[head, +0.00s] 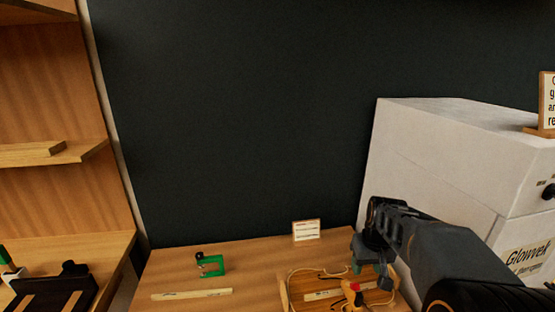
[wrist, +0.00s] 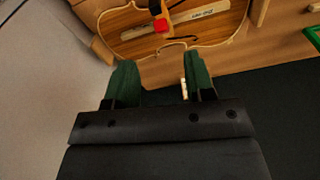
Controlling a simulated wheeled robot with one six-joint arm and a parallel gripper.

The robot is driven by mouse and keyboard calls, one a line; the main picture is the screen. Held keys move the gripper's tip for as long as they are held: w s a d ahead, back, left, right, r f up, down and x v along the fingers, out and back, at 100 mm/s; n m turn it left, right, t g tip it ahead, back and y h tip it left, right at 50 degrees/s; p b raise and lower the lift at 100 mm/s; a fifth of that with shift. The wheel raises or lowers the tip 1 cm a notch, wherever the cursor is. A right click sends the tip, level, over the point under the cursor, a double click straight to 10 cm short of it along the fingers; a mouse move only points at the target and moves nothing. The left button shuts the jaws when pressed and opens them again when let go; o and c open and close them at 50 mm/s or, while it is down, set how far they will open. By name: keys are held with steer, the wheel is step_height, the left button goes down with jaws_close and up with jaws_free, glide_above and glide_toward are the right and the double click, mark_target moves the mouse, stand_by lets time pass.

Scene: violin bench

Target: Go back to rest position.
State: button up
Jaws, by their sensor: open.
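My gripper (head: 372,268) is at the lower right of the head view, above the back right of the wooden bench (head: 245,265). In the wrist view my gripper (wrist: 158,75) has its two dark green fingers apart, with nothing held between them. A violin body (wrist: 205,42) lies beyond the fingertips, and part of it also shows in the head view (head: 323,272). A labelled pale strip (wrist: 205,18) and a red and black tool (wrist: 160,24) lie on or over the violin. My arm hides part of the bench's right side.
A green clamp (head: 219,266) and another pale strip (head: 192,294) are on the bench's left. A small card (head: 306,231) stands at the back. A white cabinet (head: 430,150) rises close to my arm on the right. Wooden shelves (head: 60,190) stand left. The dark wall (head: 230,120) is bare.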

steer(key=s+a+t, duration=0.2)
steer(key=s+a, duration=0.7)
steer(key=s, duration=0.3)
steer(key=shift+r, duration=0.4)
steer(key=shift+s+a, duration=0.1)
